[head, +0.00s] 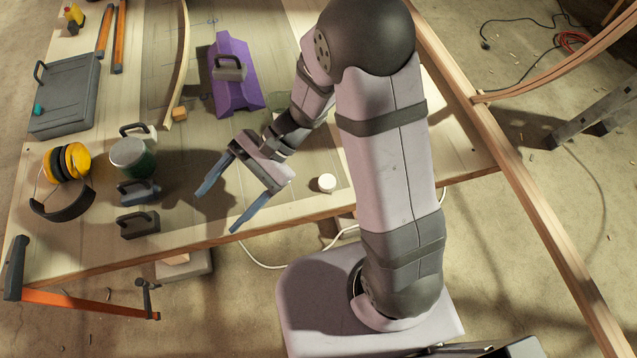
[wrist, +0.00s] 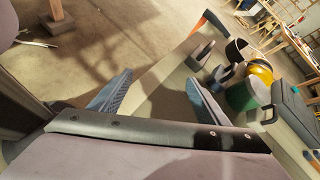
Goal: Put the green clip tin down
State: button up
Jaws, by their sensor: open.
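The green clip tin (head: 139,163) has a pale grey lid and stands upright on the workbench in the head view, left of my gripper. It also shows in the wrist view (wrist: 240,96), right of the fingers. My gripper (head: 214,211) is open, with its two blue fingers apart and nothing between them. It hangs above the near part of the bench, clear of the tin. In the wrist view my gripper (wrist: 150,92) points past the bench's near edge toward the floor.
Beside the tin are dark handled blocks (head: 138,224), yellow ear defenders (head: 67,163) and a grey case (head: 65,95). A purple toolbox (head: 234,75) stands farther back. A small white cylinder (head: 327,183) is right of my gripper. An orange clamp (head: 90,304) is at the near left edge.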

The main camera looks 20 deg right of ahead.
jog(key=s+d+n+h, duration=0.1)
jog(key=d+h, duration=0.1)
jog(key=d, duration=0.2)
jog(key=s+d+n+h, duration=0.1)
jog(key=d+n+h, duration=0.1)
jog(key=d, duration=0.2)
jog(key=s+d+f+n+h, duration=0.1)
jog(key=s+d+n+h, duration=0.1)
jog(key=d, duration=0.2)
jog(key=shift+s+d+f+t, duration=0.1)
jog(key=shift+d+t, duration=0.15)
jog(key=shift+t, duration=0.15)
jog(key=d+n+t+h, duration=0.1)
jog(key=d, duration=0.2)
jog(key=d+n+t+h, duration=0.1)
jog(key=d+n+h, duration=0.1)
jog(key=d, duration=0.2)
jog(key=d+n+t+h, duration=0.1)
jog(key=d, duration=0.2)
jog(key=shift+w+d+r+h, duration=0.3)
jog(key=shift+w+d+r, duration=0.05)
jog(key=shift+d+r, duration=0.05)
jog(key=shift+w+d+r+n, duration=0.1)
jog(key=shift+d+n, duration=0.3)
jog(key=shift+d, duration=0.05)
